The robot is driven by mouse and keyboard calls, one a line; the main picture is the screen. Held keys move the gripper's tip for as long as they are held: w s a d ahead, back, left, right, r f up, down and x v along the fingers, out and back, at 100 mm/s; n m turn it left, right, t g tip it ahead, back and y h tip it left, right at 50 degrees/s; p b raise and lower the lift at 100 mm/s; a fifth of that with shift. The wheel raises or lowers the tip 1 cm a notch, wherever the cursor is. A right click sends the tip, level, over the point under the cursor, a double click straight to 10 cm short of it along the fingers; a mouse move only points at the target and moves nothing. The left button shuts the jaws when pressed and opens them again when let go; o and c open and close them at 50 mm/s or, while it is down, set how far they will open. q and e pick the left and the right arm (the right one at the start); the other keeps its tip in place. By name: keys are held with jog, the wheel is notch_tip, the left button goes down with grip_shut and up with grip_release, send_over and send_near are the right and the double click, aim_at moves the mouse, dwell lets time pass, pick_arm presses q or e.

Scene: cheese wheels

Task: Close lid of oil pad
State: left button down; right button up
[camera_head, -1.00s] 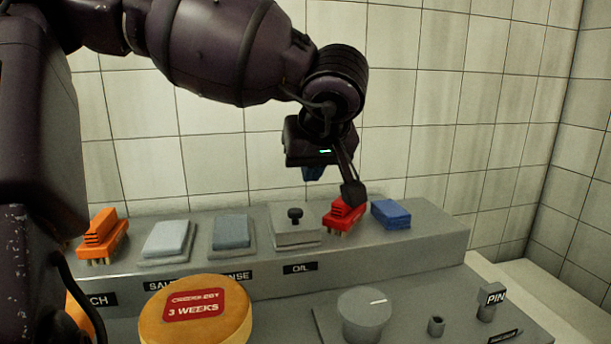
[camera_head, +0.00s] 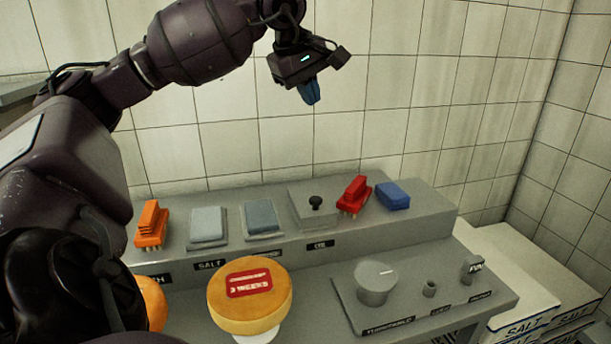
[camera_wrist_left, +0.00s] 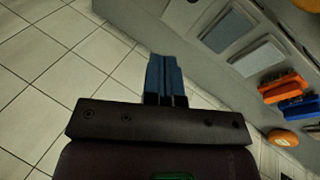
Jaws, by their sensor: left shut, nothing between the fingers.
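The oil pad's grey lid (camera_head: 311,203) with its black knob lies flat on its box at the back shelf, above a label in the head view. It appears closed. My left gripper (camera_head: 311,92) is raised well above and behind the shelf, near the tiled wall. Its blue fingers are shut and empty, apart from the lid. In the left wrist view the shut blue fingers (camera_wrist_left: 165,75) point toward the tiles. My right gripper is not in view.
An orange brush (camera_head: 151,225), two grey-blue pads (camera_head: 207,224) (camera_head: 261,217), a red brush (camera_head: 354,195) and a blue block (camera_head: 393,195) line the shelf. A cheese wheel (camera_head: 249,305) stands in front. Salt boxes (camera_head: 520,305) sit at the right.

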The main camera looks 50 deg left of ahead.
pick_arm(q)
jog(key=w+f+m+g+h+p, duration=0.1)
jog(key=w+f+g+h+p, duration=0.15)
jog(key=w+f, duration=0.25)
jog(key=m+g+y, duration=0.1)
jog(key=m+g, duration=0.1)
jog(key=g, duration=0.1)
send_near(315, 198)
jog(key=shift+t, duration=0.25)
jog(key=f, duration=0.2)
jog(key=f+p, duration=0.1)
jog(key=f, duration=0.4)
jog(key=shift+s+d+f+p, duration=0.15)
jog(key=shift+d+f+p, duration=0.1)
jog(key=shift+d+p, duration=0.1)
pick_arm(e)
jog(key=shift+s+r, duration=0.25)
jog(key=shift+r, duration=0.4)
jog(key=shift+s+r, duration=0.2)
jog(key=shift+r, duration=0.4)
